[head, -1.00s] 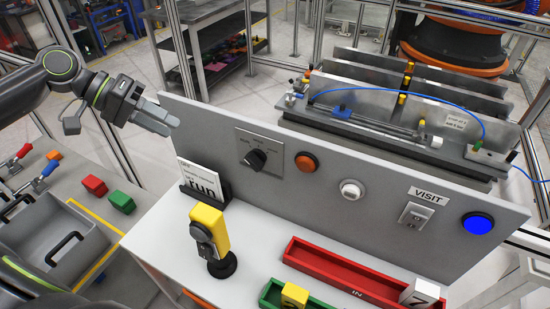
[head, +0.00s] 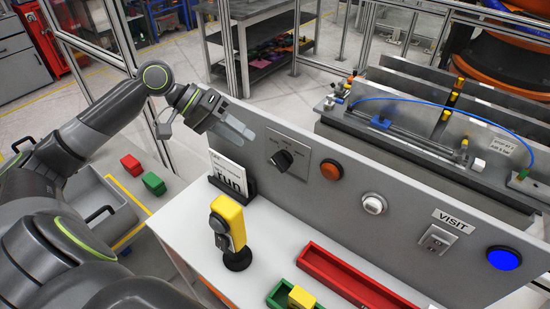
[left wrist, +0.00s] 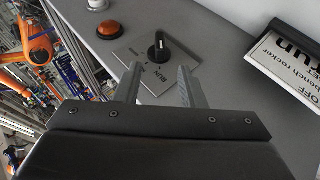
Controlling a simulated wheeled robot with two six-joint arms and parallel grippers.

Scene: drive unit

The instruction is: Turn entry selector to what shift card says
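The entry selector is a black knob (head: 283,160) on a grey plate (head: 301,152) fixed to the upright panel. It also shows in the left wrist view (left wrist: 158,46), where "RUN" is readable on the plate; the knob's exact setting is hard to tell. The shift card (head: 228,172) stands in a black holder left of the selector, with "run" in large letters. In the left wrist view the card (left wrist: 292,52) also shows "OFF" and "bench rocker". My left gripper (head: 241,131) is open and empty, up and left of the knob, apart from it. My right gripper is not seen.
Right of the selector are an orange button (head: 331,170), a white button (head: 374,204), a rocker switch (head: 437,239) under "VISIT" and a lit blue button (head: 503,258). A yellow device (head: 228,222) stands on the white shelf, near a red tray (head: 355,284).

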